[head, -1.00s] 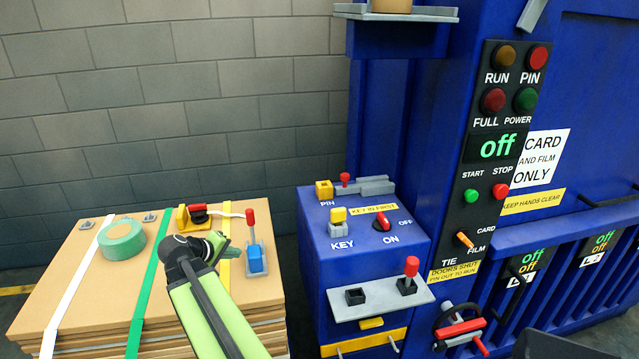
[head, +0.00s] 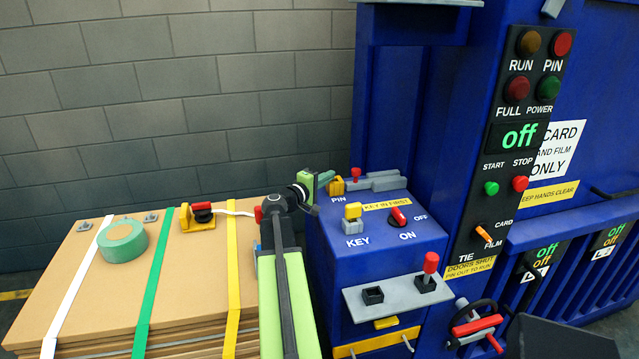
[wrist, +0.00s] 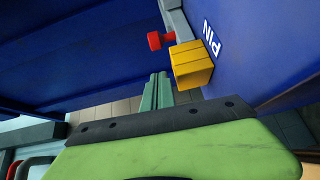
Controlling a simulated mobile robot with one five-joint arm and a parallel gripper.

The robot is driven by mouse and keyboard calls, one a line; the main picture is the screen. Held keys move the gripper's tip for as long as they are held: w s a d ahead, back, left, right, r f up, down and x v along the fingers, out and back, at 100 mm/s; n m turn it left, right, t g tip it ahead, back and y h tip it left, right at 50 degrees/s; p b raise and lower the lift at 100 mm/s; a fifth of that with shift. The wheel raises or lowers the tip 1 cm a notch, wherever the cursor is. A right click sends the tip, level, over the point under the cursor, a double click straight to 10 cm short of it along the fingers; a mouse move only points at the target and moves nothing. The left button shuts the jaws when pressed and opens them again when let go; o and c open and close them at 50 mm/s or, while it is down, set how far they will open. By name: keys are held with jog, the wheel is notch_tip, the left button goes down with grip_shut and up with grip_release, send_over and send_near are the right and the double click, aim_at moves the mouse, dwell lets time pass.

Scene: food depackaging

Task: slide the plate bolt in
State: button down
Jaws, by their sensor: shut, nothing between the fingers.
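The bolt marked PIN lies on top of the blue control box (head: 340,235), at its back edge. It has a yellow end block (head: 337,187), an upright red knob (head: 356,174) and a grey housing (head: 384,181) on the right. My gripper (head: 327,177) is shut and empty, just left of the yellow block. In the wrist view, my closed fingertips (wrist: 158,85) point toward the red knob (wrist: 160,40), with the yellow block (wrist: 191,66) just to their right. I cannot tell whether they touch it.
A strapped cardboard stack (head: 105,285) stands left, with a green tape roll (head: 122,241) and a red-handled yellow tool (head: 198,217) on top. The box top also carries a yellow key (head: 353,213) and a red switch (head: 399,217). A red-knobbed lever (head: 430,265) stands in front.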

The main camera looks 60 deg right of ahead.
aim_at(357, 173)
jog(key=s+d, duration=0.3)
jog(key=shift+d+f, duration=0.15)
jog(key=shift+d, duration=0.05)
jog(key=shift+s+d, duration=0.3)
jog(key=shift+s, duration=0.25)
jog(key=shift+s+d, duration=0.8)
jog(key=shift+s, duration=0.2)
jog(key=shift+s+d, duration=0.8)
jog(key=shift+s, duration=0.15)
jog(key=w+a, duration=0.2)
jog(key=w, duration=0.1)
jog(key=shift+w, duration=0.1)
jog(key=v, duration=1)
jog(key=shift+w+a, duration=0.15)
jog(key=shift+w, duration=0.1)
